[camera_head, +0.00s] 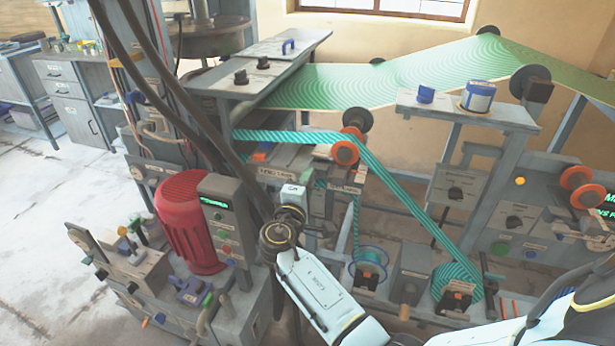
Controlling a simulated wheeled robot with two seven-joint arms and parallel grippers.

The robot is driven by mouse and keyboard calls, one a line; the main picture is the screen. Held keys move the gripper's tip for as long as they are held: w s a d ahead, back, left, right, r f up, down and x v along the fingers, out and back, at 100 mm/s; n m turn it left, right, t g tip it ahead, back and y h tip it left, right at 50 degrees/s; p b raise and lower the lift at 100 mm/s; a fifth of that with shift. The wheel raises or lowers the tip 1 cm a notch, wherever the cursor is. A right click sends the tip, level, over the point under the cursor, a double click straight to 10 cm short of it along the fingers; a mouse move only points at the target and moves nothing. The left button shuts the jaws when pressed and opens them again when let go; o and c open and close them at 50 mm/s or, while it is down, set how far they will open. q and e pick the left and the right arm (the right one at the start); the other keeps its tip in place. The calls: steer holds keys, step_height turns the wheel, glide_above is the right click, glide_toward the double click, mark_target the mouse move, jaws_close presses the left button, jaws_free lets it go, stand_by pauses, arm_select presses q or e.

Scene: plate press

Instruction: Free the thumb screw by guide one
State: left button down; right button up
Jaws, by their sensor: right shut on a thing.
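My right arm comes in from the lower right, and its wrist and right gripper (292,197) are at the middle of the press, in front of the web-guide area. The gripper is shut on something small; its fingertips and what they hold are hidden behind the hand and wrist. I cannot make out the thumb screw. A small label plate (277,170) sits just behind and above the hand, too small to read surely. The teal striped band (290,137) runs above the hand to an orange roller (345,153). My left gripper is not in view.
A red motor (187,222) and a dark control box (222,215) stand close left of the hand. A blue-rimmed reel (369,264) and a teal reel (457,285) are to the right. Open floor lies at the left.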

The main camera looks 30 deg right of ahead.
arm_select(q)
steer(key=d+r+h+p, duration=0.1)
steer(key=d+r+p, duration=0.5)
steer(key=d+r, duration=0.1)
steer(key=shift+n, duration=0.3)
arm_select(e)
steer(key=n, duration=1)
steer(key=shift+s+f, duration=0.1)
steer(key=shift+f, duration=0.15)
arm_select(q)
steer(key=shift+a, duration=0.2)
arm_select(e)
steer(key=o, duration=1)
arm_select(q)
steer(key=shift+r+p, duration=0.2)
steer(key=shift+p, duration=0.35)
arm_select(e)
steer(key=v, duration=1.3)
steer(key=shift+s, duration=0.2)
